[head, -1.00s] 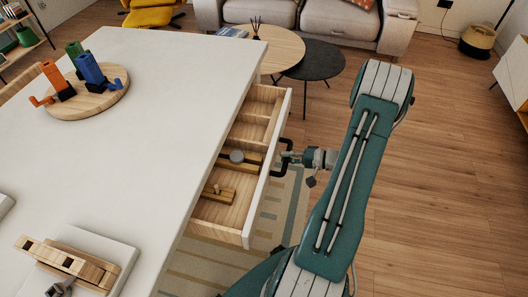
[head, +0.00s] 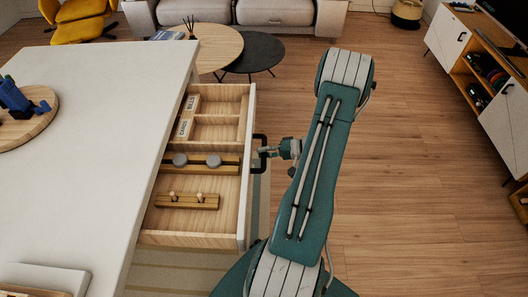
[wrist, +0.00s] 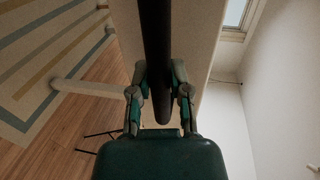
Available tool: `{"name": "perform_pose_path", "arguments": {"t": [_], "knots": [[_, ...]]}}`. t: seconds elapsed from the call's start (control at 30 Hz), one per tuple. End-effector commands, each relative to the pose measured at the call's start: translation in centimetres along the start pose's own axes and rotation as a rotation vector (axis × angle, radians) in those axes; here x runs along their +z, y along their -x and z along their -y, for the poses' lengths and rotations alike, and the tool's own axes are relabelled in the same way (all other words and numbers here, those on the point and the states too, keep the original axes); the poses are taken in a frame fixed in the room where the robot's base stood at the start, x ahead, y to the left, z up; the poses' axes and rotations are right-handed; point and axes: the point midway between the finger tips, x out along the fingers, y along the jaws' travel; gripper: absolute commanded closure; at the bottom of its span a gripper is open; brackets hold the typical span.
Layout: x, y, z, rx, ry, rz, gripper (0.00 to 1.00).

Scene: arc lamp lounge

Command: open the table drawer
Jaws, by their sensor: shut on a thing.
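The table drawer (head: 249,195) stands pulled well out from the right side of the white table (head: 95,130). Its wooden inside shows dividers, two labelled slots and wooden pieces with round grey and pale knobs. A dark handle (head: 261,154) sits on the drawer's front. My gripper (head: 268,153) is at the handle from the right, shut on it. In the wrist view the dark handle bar (wrist: 157,60) runs between the two fingers of my gripper (wrist: 160,95). The fingertips' exact contact is partly hidden by the bar.
A round wooden board (head: 40,125) with blue pieces lies on the table. A wooden coffee table (head: 215,45) and a dark round table (head: 255,52) stand beyond, before a grey sofa (head: 275,12). Wooden floor (head: 420,150) on the right is clear up to a cabinet (head: 455,45).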

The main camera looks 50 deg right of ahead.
Motion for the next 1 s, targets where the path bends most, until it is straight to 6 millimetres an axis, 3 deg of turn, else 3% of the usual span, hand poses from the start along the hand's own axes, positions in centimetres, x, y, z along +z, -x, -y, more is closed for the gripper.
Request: {"name": "perform_pose_path", "arguments": {"t": [0.07, 0.1, 0.13, 0.17, 0.57, 0.67, 1.0], "knots": [[0.3, -0.1, -0.4, 0.007, -0.009, 0.006, 1.00], [0.3, -0.1, -0.4, 0.007, -0.009, 0.006, 0.58], [0.3, -0.1, -0.4, 0.006, -0.009, 0.006, 0.45], [0.3, -0.1, -0.4, 0.006, -0.008, 0.005, 0.40], [0.0, 0.3, -0.1, 0.003, -0.002, 0.001, 0.40], [0.0, 1.5, -0.1, 0.002, -0.002, -0.001, 0.40], [-0.1, 8.5, -0.3, 0.003, -0.004, -0.002, 0.40]]}}
